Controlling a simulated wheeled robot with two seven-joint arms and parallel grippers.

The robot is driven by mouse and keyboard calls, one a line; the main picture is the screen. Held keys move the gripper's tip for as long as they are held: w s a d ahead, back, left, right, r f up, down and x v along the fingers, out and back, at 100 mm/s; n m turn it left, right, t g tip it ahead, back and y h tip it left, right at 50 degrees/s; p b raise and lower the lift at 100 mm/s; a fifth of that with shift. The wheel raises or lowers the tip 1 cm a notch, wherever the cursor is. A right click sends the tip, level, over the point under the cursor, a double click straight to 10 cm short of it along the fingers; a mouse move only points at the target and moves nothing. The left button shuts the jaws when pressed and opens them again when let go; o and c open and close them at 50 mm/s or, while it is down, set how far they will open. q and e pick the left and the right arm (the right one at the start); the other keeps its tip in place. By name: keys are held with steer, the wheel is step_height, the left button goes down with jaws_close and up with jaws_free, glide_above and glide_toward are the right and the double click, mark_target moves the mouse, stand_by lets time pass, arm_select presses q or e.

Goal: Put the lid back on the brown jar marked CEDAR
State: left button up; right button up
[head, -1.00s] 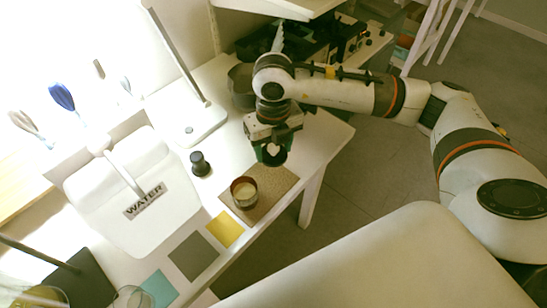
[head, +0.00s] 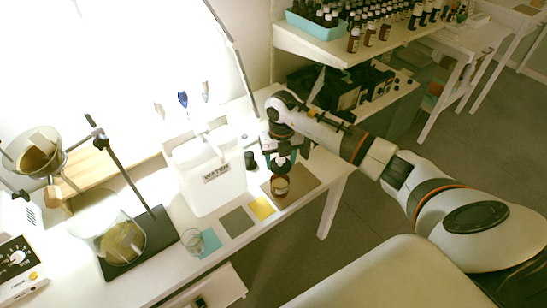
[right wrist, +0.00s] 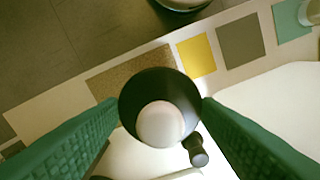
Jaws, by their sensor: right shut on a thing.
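A brown jar (head: 280,186) with pale contents stands open on the brown mat (head: 305,181) near the table's front edge. Its label cannot be read. My right gripper (head: 283,163) is just above and behind the jar. In the right wrist view, its green fingers (right wrist: 160,108) are shut on a dark round lid (right wrist: 130,92) with a pale round middle. The lid appears raised, apart from the jar. The jar cannot be made out in that view and is likely hidden behind the lid. My left gripper is out of view.
A small black object (head: 251,161) stands left of the gripper, beside a white WATER container (head: 208,190). Yellow (head: 262,207), grey and teal squares lie left of the mat, with a clear glass (head: 193,241). A shelf (head: 345,47) of brown bottles stands behind.

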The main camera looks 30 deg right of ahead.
mark_target(281, 165)
steer(key=shift+w+d+f+b, duration=0.1)
steer(key=shift+f+b, duration=0.25)
steer(key=shift+f, duration=0.6)
steer(key=shift+f+b, duration=0.7)
steer(key=shift+b, duration=0.1)
steer(key=shift+f+b, duration=0.65)
steer(key=shift+f, duration=0.15)
steer(key=shift+f+b, duration=0.55)
steer(key=shift+f, duration=0.3)
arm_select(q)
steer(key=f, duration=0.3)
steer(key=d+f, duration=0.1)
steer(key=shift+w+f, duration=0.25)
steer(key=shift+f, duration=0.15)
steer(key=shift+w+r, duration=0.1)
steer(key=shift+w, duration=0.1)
arm_select(e)
steer(key=shift+f, duration=0.15)
